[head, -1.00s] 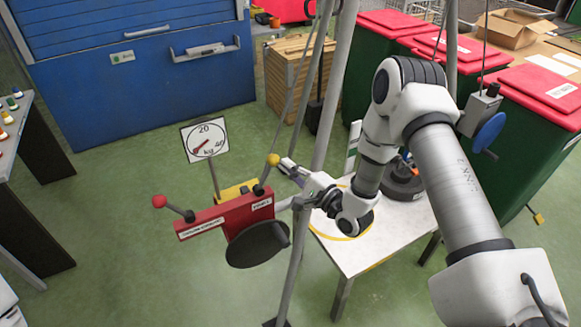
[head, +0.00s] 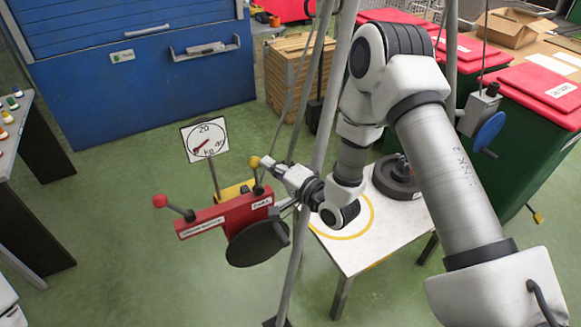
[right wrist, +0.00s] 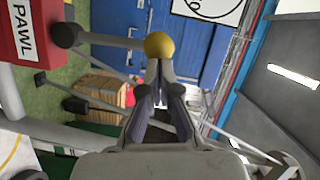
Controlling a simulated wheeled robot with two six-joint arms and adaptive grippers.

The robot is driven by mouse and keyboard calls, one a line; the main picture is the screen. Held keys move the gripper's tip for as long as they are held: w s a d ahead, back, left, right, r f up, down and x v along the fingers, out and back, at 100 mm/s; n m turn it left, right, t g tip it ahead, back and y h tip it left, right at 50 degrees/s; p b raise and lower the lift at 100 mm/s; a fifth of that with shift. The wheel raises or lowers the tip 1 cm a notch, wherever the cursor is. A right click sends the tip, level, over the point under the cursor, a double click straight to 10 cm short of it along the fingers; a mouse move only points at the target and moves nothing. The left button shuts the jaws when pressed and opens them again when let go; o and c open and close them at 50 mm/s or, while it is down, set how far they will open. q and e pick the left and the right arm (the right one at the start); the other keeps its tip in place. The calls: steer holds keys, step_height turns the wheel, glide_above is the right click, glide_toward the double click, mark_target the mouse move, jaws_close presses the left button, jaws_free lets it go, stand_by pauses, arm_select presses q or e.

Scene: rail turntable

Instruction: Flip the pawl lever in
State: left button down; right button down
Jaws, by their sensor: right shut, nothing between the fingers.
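The pawl lever's yellow ball knob (head: 254,162) sits on a short dark stem at the right end of the red box (head: 228,214), near its PAWL label. The lever stands about upright, leaning slightly left. My right gripper (head: 266,164) is shut and empty, its tips at the right side of the knob. In the right wrist view, the knob (right wrist: 159,45) is just beyond the converged fingertips (right wrist: 158,66); they look in contact, not around it. The PAWL label (right wrist: 23,27) shows at upper left there. My left gripper is out of view.
A red-knobbed lever (head: 160,201) sticks out at the box's left end. A dial gauge (head: 204,140) stands behind. A dark disc (head: 257,245) hangs below the box. Grey frame poles (head: 322,145) run close to my right gripper. A white table (head: 345,255) bears dark weights (head: 397,179).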

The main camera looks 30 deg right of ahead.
mark_target(257, 169)
steer(key=a+n, duration=0.3)
steer(key=shift+a+r+g+b, duration=0.1)
steer(key=shift+a+g+b, duration=0.1)
steer(key=shift+g+b, duration=0.1)
steer(key=shift+a+f+n+h, duration=0.2)
steer(key=shift+a+n+h, duration=0.4)
steer(key=shift+a+n, duration=0.35)
steer(key=shift+a, duration=0.1)
